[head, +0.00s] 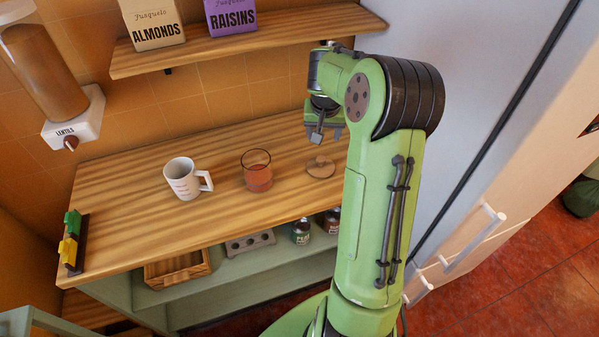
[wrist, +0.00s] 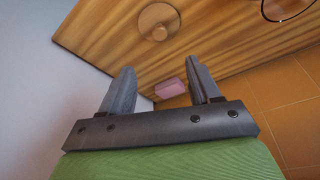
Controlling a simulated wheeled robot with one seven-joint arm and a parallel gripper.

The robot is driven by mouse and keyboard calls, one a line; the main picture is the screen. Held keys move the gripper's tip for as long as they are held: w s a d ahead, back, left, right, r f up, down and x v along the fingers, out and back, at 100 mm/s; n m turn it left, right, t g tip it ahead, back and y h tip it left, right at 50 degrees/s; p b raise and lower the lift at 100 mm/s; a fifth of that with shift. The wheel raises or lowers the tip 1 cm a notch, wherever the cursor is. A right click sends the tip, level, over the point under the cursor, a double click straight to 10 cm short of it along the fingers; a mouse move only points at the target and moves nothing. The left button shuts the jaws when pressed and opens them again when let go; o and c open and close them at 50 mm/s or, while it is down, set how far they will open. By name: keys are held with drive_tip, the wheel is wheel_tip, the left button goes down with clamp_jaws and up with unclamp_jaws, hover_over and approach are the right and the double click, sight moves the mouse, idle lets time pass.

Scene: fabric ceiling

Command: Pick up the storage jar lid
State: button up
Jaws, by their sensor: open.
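The storage jar lid (head: 320,168) looks like a flat round brown disc with a small knob on top. It lies on the wooden counter, right of the drinking glass. The lid also shows at the top middle of the wrist view (wrist: 147,17), knob facing me. My gripper (head: 327,137) is open and empty, above the counter and behind the lid in the head view. In the wrist view the lid is beyond the fingertips of my gripper (wrist: 160,66), not between them. Nothing of the lid's top is hidden.
A glass with reddish contents (head: 258,177) and a white mug (head: 184,181) stand left of the lid. A pink block (wrist: 170,89) lies on the counter (head: 120,222) near my fingers. A shelf (head: 225,43) with boxes hangs above.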

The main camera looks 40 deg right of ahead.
hover_over(321, 158)
drive_tip(key=s+a, duration=0.1)
drive_tip(key=f, duration=0.9)
drive_tip(key=shift+s+a+f, duration=0.2)
drive_tip(key=shift+f, duration=0.2)
drive_tip(key=x, duration=0.6)
drive_tip(key=shift+d, duration=0.25)
drive_tip(key=shift+a, duration=0.1)
drive_tip(key=shift+c, duration=0.3)
drive_tip(key=c, duration=1)
drive_tip(key=shift+c, duration=0.2)
